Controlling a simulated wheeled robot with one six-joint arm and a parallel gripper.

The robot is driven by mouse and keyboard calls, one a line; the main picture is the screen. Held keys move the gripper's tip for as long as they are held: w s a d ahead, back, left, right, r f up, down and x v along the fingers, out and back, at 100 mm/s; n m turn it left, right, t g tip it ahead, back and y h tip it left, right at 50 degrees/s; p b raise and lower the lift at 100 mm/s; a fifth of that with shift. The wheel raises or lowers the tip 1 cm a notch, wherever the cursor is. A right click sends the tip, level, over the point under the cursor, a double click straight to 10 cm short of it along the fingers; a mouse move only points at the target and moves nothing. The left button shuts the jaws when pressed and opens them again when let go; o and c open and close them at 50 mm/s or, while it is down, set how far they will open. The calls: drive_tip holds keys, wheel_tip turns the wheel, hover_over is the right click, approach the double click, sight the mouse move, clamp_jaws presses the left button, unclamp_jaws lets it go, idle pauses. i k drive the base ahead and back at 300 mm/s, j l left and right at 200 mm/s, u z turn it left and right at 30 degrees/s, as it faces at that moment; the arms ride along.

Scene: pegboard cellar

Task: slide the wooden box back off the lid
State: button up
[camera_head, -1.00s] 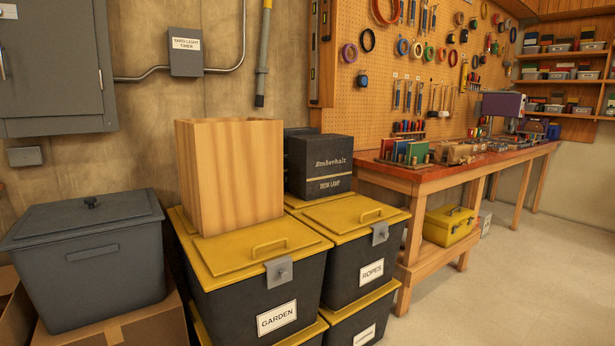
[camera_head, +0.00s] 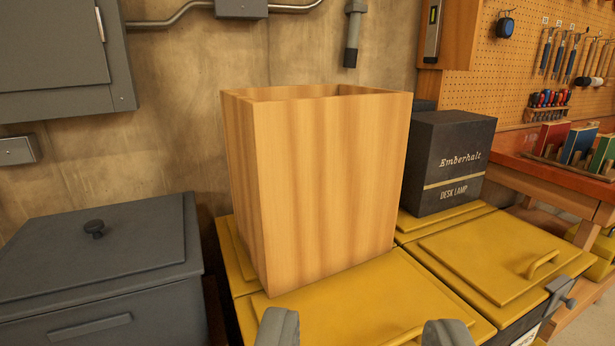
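The wooden box (camera_head: 325,185) is tall, open at the top and made of light striped wood. The lid's front part is bare. My gripper (camera_head: 362,330) shows at the bottom edge as two grey fingertips set wide apart. It is open with nothing between the fingers. It is in front of the box and apart from it, over the front of the lid. The inside bottom of the box is hidden.
A black desk lamp box (camera_head: 446,165) stands close to the right on a neighbouring bin. That bin's yellow lid (camera_head: 500,255) has a raised handle. A grey lidded bin (camera_head: 95,265) stands to the left. A concrete wall (camera_head: 160,110) is behind. A workbench (camera_head: 560,190) is at right.

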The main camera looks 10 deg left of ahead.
sight(316, 172)
drive_tip(key=i+j, duration=0.3)
drive_tip(key=i, duration=0.2)
drive_tip(key=l+u, duration=0.15)
drive_tip(key=u, duration=0.35)
drive_tip(key=l+u, duration=0.15)
drive_tip(key=u, duration=0.35)
drive_tip(key=l+u, duration=0.2)
drive_tip(key=l, duration=0.2)
drive_tip(key=k+l+u, duration=0.15)
drive_tip(key=l, duration=0.25)
drive_tip(key=k+l+u, duration=0.2)
drive_tip(key=l, duration=0.2)
drive_tip(key=k+l+u, duration=0.2)
drive_tip(key=l, duration=0.2)
drive_tip(key=l+u, duration=0.2)
drive_tip(key=l, duration=0.15)
drive_tip(key=k+l, duration=0.25)
drive_tip(key=l, duration=0.15)
drive_tip(key=k+l, duration=0.2)
drive_tip(key=l, duration=0.2)
drive_tip(key=k+l, duration=0.25)
drive_tip(key=l, duration=0.15)
drive_tip(key=k+l, duration=0.25)
drive_tip(key=l, duration=0.15)
drive_tip(key=u, duration=0.05)
